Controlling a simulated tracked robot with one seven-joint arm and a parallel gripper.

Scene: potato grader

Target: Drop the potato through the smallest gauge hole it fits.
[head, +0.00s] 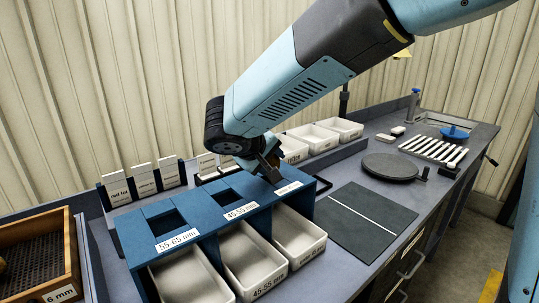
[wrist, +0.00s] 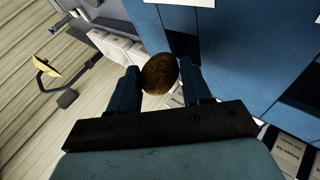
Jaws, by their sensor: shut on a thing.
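In the wrist view my gripper (wrist: 161,80) is shut on a brown potato (wrist: 159,73), held between the two blue fingers. In the head view my gripper (head: 271,172) is over the right end of the blue gauge stand (head: 205,205), and the potato cannot be made out there. The stand has square holes in its top. The left hole (head: 168,224) is labelled 55-65 mm and the middle hole (head: 230,196) 45-55 mm. The right label is too small to read, and my gripper hides the hole behind it. In the wrist view a dark hole (wrist: 184,44) lies just beyond the potato.
White bins (head: 252,258) stand under the stand's openings. A wooden sieve box (head: 68,248) is at the left. White label cards (head: 142,179) stand behind the stand. A dark mat (head: 361,217) and a round plate (head: 390,166) lie to the right.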

